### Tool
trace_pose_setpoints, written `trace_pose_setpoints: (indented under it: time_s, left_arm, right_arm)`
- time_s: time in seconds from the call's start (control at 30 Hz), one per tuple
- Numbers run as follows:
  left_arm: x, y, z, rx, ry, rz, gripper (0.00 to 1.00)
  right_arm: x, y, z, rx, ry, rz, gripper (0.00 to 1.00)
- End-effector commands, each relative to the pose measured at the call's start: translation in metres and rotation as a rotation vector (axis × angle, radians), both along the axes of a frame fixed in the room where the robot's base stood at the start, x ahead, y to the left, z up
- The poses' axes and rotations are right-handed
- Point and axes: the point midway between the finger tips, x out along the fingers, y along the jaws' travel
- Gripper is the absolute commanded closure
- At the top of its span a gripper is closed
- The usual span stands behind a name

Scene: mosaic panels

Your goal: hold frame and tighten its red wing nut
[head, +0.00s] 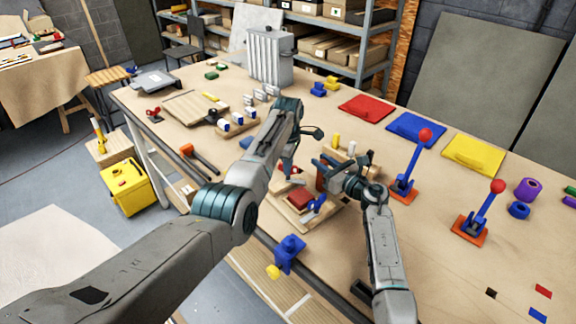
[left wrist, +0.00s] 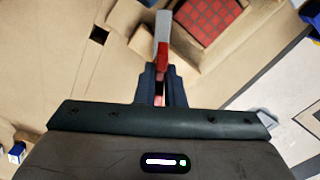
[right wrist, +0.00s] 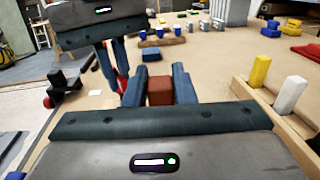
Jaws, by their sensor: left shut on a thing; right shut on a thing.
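The wooden frame (head: 283,212) lies near the table's front edge with a dark red tiled panel (head: 300,199) in it. The left wrist view shows the red tiles (left wrist: 203,17) just beyond my left fingers. My left gripper (head: 287,172) points down at the frame's back side. It is shut on a small red piece (left wrist: 162,56), which looks like the wing nut, beside a grey bar (left wrist: 162,25). My right gripper (head: 319,168) is shut on a brownish-red block (right wrist: 160,92). I cannot tell whether that block is joined to the frame.
A blue clamp-like thing (head: 290,252) sits at the front edge. Blue levers with red knobs (head: 425,134) stand to the right. A wooden rack (right wrist: 262,98) with white and yellow pegs is close right of my right gripper. Blue and white pieces (head: 237,118) stand behind left.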

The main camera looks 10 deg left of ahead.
Motion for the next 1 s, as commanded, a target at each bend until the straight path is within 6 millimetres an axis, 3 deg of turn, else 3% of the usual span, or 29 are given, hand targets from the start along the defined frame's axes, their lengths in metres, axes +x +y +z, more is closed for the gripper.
trace_pose_setpoints:
  time_s: [0.6, 1.0]
  left_arm:
    - [0.0006, -0.0001, 0.0007, 0.0, -0.002, -0.446, 1.0]
    - [0.0007, -0.0001, 0.0009, 0.0, -0.002, -0.591, 1.0]
  right_arm:
    - [-0.0004, 0.0001, -0.0006, -0.001, 0.001, 0.001, 1.0]
    - [-0.0004, 0.0001, -0.0006, 0.0, 0.001, 0.001, 1.0]
